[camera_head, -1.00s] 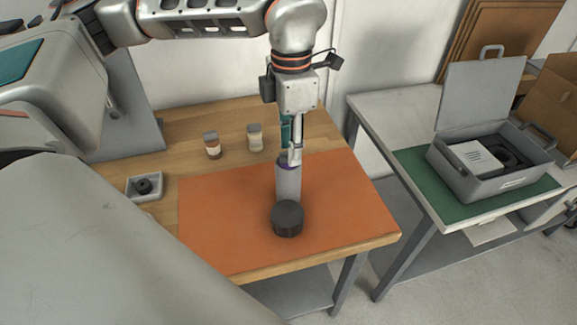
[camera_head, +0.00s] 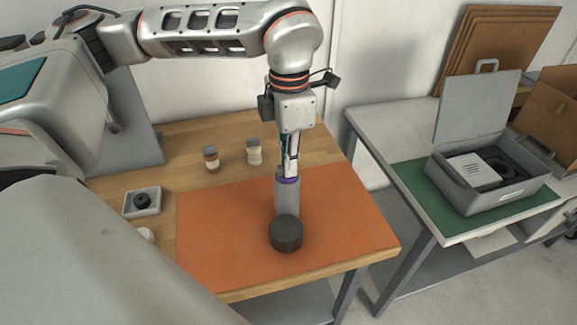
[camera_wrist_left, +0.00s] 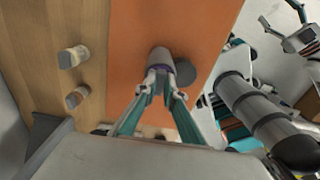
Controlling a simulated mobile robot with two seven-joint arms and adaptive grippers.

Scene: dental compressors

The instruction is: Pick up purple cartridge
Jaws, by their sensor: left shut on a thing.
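The purple cartridge (camera_head: 287,200) is a grey cylinder with a purple band near its top. It stands upright on the orange mat (camera_head: 225,230); its foot is partly hidden behind a dark round piece (camera_head: 286,234). My left gripper (camera_head: 288,173) points down from above and is shut on the cartridge's top. In the left wrist view both fingertips (camera_wrist_left: 161,75) press on either side of the cartridge (camera_wrist_left: 161,57) at its purple ring. My right gripper (camera_wrist_left: 281,14) shows only in the left wrist view, at the top right, away from the mat, with its fingers apart.
Two small bottles, one brown (camera_head: 211,159) and one pale (camera_head: 254,152), stand behind the mat. A small tray (camera_head: 142,203) with a black ring lies to the left. An open grey case (camera_head: 490,180) sits on the right-hand table. The mat's right side is clear.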

